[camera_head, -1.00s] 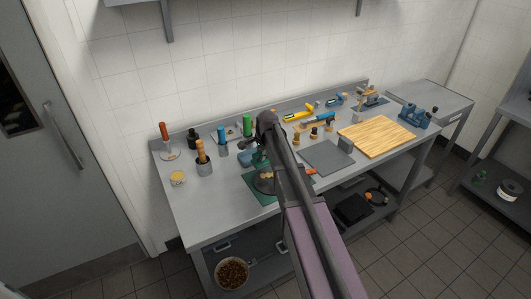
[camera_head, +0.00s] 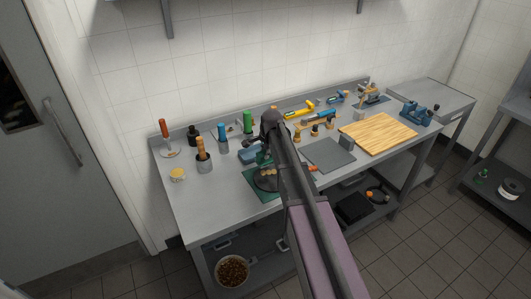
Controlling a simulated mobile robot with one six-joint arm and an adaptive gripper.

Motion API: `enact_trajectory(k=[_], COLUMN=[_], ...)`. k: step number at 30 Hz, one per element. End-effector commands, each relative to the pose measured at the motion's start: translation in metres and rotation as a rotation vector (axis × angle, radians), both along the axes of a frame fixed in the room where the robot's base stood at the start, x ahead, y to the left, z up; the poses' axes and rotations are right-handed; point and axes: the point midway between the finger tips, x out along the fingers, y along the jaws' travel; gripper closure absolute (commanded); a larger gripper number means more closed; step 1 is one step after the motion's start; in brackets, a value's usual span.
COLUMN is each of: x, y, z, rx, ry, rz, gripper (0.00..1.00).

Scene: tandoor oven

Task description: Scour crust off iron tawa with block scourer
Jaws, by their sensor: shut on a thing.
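The iron tawa (camera_head: 266,184) is a dark round pan lying on a green mat (camera_head: 248,190) near the bench's front left. Tan patches of crust (camera_head: 268,173) show on its face. My gripper (camera_head: 263,160) points down at the tawa's far side, partly hidden behind my own arm. It is shut on a small dark greenish block, which I take to be the block scourer. Whether the block touches the tawa cannot be told. The tawa's right part is hidden by my arm.
Left of the mat stand a wooden-handled tool in a grey pot (camera_head: 203,160), a blue-topped bottle (camera_head: 222,138) and a yellow-topped dish (camera_head: 177,175). A blue-grey box (camera_head: 250,154) is close behind my gripper. A grey plate (camera_head: 327,154) and a wooden board (camera_head: 378,132) lie to the right.

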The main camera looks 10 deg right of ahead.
Motion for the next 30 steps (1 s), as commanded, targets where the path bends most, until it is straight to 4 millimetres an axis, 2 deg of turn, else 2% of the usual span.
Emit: enact_trajectory(k=[1, 15, 30], x=[0.000, 0.000, 0.000], y=[0.000, -0.001, -0.001], z=[-0.007, -0.038, -0.045], rx=[0.000, 0.000, 0.000], ry=[0.000, 0.000, 0.000], rz=[0.000, -0.001, -0.002], gripper=[1.00, 1.00, 1.00])
